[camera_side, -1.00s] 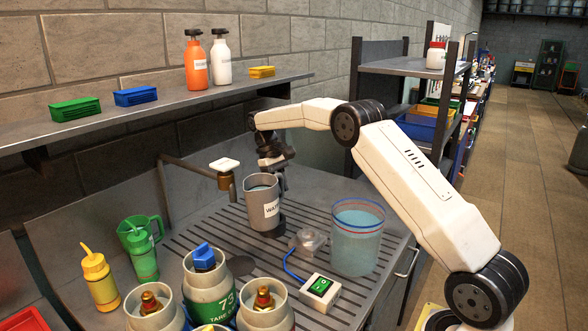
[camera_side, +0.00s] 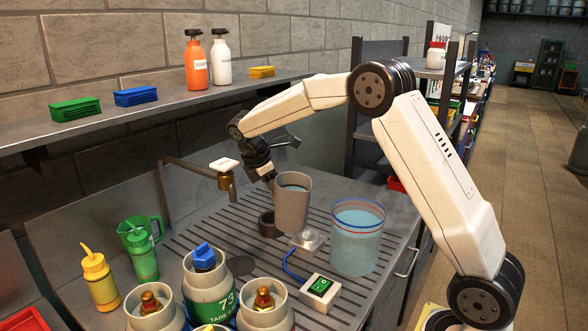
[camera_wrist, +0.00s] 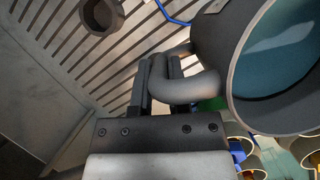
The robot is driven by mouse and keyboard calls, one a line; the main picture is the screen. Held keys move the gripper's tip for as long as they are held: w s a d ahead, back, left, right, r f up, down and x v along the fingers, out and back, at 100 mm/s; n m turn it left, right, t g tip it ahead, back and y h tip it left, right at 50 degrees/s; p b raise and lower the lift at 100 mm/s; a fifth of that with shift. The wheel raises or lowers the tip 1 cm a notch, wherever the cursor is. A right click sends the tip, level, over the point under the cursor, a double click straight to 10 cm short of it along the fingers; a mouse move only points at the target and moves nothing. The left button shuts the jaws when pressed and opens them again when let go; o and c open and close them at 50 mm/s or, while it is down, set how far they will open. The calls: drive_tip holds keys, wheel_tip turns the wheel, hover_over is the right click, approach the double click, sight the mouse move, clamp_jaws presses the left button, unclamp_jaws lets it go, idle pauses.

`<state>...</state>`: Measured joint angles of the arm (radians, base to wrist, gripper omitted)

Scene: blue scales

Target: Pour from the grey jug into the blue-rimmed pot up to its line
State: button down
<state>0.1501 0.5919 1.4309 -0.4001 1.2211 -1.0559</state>
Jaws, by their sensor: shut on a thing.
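The grey jug (camera_side: 293,210) is close to upright above the slatted bench, left of the pot. Blue liquid shows inside its mouth in the wrist view (camera_wrist: 285,60). My gripper (camera_wrist: 165,68) is shut on the jug's handle (camera_wrist: 188,88); in the side view the gripper (camera_side: 270,176) is at the jug's left. The jug's label is turned out of sight. The blue-rimmed pot (camera_side: 356,248) is clear, stands upright on the bench, and has a red line just below its rim. It looks full of pale blue; its exact level is hard to tell.
Several canisters (camera_side: 210,299) crowd the front.

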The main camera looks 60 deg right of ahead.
sight(289, 194)
drive_tip(key=s+a+r+n+t+y, duration=0.1)
drive_tip(key=a+n+t, duration=0.3)
drive_tip(key=n, duration=0.9)
drive_tip(key=shift+s+a+r+t, duration=0.4)
drive_tip(key=shift+s+a+r, duration=0.1)
drive_tip(key=shift+s+a, duration=0.15)
drive_tip(key=shift+s+d, duration=0.1)
drive_tip(key=shift+d, duration=0.05)
drive_tip(key=shift+s+d+f+m+t+y, duration=0.15)
drive_tip(key=shift+s+d+f+t+y, duration=0.1)
drive_tip(key=shift+s+d+t+y, duration=0.5)
drive_tip(key=shift+s+d+f+m+t+y, duration=0.2)
drive_tip(key=shift+s+d+t+y, duration=0.25)
drive_tip(key=shift+s+d+y, duration=0.55)
drive_tip(key=shift+d+h, duration=0.2)
drive_tip(key=shift+h, duration=0.05)
drive_tip(key=shift+f+g+h, duration=0.5)
drive_tip(key=shift+g+h, duration=0.3)
drive_tip(key=shift+f+h, duration=0.15)
drive_tip(key=shift+h, duration=0.25)
drive_tip(key=shift+d+g, duration=0.1)
drive_tip(key=shift+g, duration=0.2)
